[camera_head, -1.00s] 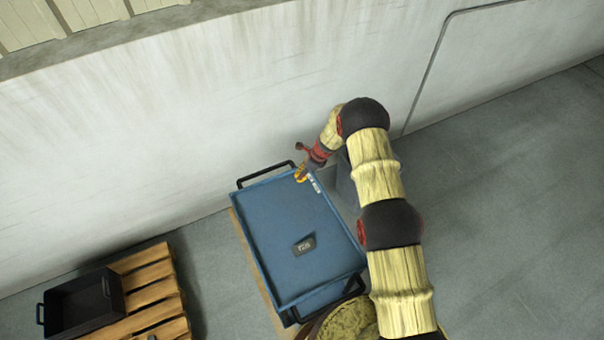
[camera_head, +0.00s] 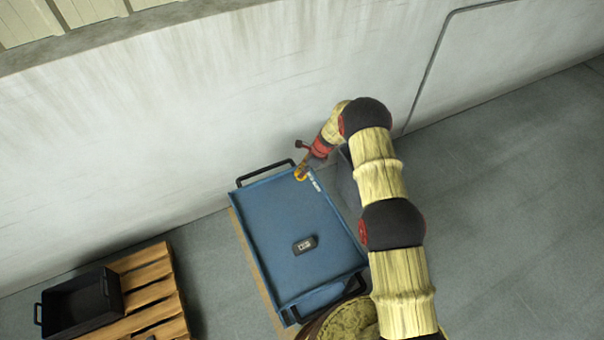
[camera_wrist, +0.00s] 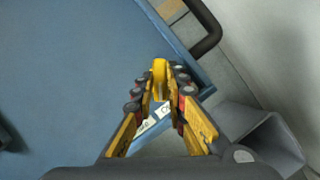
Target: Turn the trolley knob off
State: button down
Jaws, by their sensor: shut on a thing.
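The blue trolley (camera_head: 290,225) stands beside the wall, with a black handle (camera_head: 264,172) at its far end. In the head view my gripper (camera_head: 303,172) reaches down to that corner, and the knob is mostly hidden there. The label's lettering is partly covered by my fingers, and I cannot read the knob's setting.
A small dark device (camera_head: 304,245) lies on the trolley top. A black bin (camera_head: 80,303) sits on a wooden pallet (camera_head: 155,295) at the lower left. A grey bin-like object (camera_wrist: 268,140) stands beside the trolley's right side. The wall (camera_head: 200,120) is close behind.

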jog(key=n+b, duration=0.1)
jog(key=n+g+b, duration=0.1)
jog(key=n+b, duration=0.2)
jog(key=shift+w+f+g, duration=0.2)
jog(key=shift+w+g, duration=0.05)
jog(key=shift+g, duration=0.05)
jog(key=n+g+b, duration=0.1)
jog(key=n+b, duration=0.3)
jog(key=shift+w, duration=0.1)
jog(key=n+g+h+b, duration=0.1)
jog(key=n+b, duration=0.1)
jog(key=n, duration=0.1)
jog(key=shift+a+n+g+b, duration=0.1)
jog(key=shift+n+g+b, duration=0.2)
jog(key=shift+n+b, duration=0.1)
jog(key=shift+a+r+n+g+h+b, duration=0.1)
jog(key=shift+n+g+h+b, duration=0.2)
jog(key=shift+n+b, duration=0.6)
jog(key=shift+r+n+g+h+b, duration=0.1)
jog(key=shift+n+h+b, duration=0.3)
jog(key=shift+n, duration=0.9)
jog(key=c, duration=1.8)
grip_release()
